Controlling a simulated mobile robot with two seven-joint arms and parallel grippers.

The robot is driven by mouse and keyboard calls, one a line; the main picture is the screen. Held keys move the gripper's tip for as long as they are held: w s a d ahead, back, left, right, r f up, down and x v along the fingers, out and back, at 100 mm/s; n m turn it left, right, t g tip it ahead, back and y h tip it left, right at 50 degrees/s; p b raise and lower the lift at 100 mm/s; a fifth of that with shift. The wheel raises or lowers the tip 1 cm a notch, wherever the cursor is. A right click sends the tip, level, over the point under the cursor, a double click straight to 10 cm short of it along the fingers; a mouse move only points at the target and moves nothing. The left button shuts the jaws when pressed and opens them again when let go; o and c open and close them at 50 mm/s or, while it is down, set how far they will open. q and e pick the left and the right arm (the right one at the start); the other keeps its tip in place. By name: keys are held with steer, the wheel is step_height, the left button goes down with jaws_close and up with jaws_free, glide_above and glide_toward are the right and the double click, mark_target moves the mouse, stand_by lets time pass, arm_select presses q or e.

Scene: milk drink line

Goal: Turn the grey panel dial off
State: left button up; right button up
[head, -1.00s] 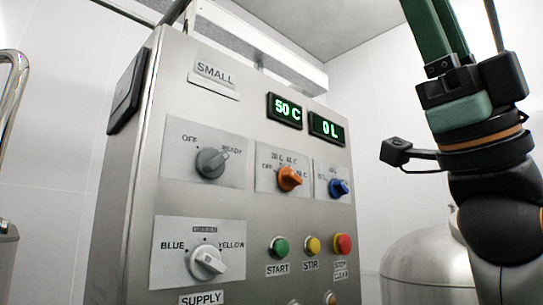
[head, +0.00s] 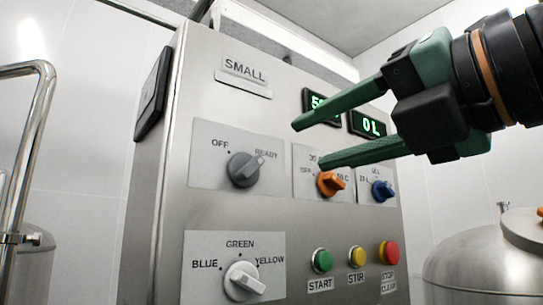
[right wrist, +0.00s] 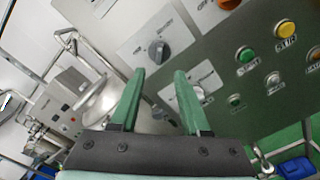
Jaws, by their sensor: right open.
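The grey panel dial (head: 245,168) is on the upper left plate of the steel panel, between OFF on its left and READY on its right. Its pointer is turned up and right toward READY. My right gripper (head: 308,144) comes in from the right, open and empty, its green fingers reaching left in front of the panel. Its fingertips are to the right of the grey dial and apart from it. In the right wrist view the dial (right wrist: 158,50) shows just beyond the open fingertips (right wrist: 159,74). My left gripper is not in view.
An orange dial (head: 331,183) and a blue dial (head: 383,191) are right of the grey one. A white selector (head: 244,281) is below, beside green (head: 322,260), yellow (head: 357,257) and red (head: 389,253) buttons. A steel tank (head: 480,262) stands at the right.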

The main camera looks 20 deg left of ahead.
mark_target(257, 165)
steer(key=p+x, duration=0.2)
steer(key=x, duration=0.7)
steer(key=shift+w+a+p, duration=0.15)
steer(key=shift+a+p, duration=0.05)
steer(key=shift+p, duration=0.1)
steer(key=shift+w+a, duration=0.35)
steer(key=shift+a, duration=0.1)
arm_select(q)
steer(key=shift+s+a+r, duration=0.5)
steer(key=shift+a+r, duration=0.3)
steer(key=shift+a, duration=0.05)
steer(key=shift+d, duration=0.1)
arm_select(e)
jaws_close()
